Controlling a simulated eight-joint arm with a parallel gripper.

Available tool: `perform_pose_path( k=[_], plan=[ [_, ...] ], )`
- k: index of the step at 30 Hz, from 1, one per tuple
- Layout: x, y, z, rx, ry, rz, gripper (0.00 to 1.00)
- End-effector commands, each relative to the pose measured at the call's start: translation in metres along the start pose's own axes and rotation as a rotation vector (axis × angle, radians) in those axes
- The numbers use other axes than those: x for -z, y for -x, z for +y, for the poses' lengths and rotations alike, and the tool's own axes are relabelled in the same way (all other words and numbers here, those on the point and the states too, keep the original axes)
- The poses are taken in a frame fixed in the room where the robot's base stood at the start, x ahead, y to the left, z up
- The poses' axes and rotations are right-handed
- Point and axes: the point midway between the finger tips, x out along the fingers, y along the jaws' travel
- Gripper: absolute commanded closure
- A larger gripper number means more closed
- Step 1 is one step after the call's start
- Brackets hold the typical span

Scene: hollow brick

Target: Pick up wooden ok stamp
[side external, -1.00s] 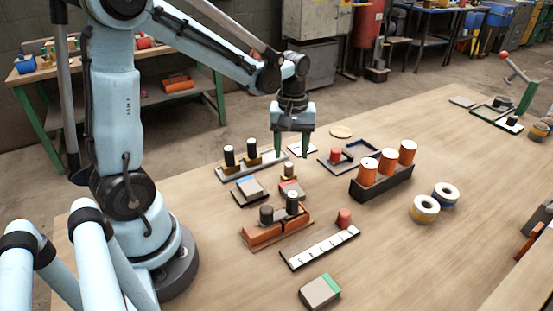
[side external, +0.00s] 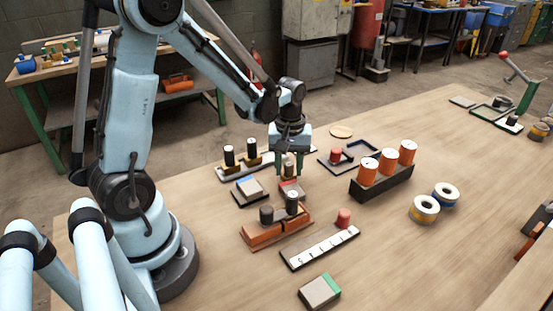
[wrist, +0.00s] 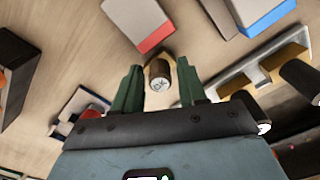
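The wooden ok stamp (wrist: 158,84) shows in the wrist view as a small dark brown cylinder with a pale end marked OK and a lighter wooden part beyond it. My gripper (wrist: 159,68) is open, with one green finger on each side of the stamp and gaps between. In the side external view my gripper (side external: 290,174) points straight down, low over the table among the stamp stands.
A grey and red block (side external: 292,190) lies close by the fingers. A rack with black-handled stamps (side external: 240,160) stands left, and an orange stand (side external: 264,234) stands in front. A black holder (side external: 380,186) with orange cylinders is at right.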

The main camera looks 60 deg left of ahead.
Motion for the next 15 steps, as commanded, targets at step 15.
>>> perform_pose_path(
  k=[15],
  plan=[
    [0.0,0.0004,0.0,0.0,0.0,0.0,1.0]
  ],
)
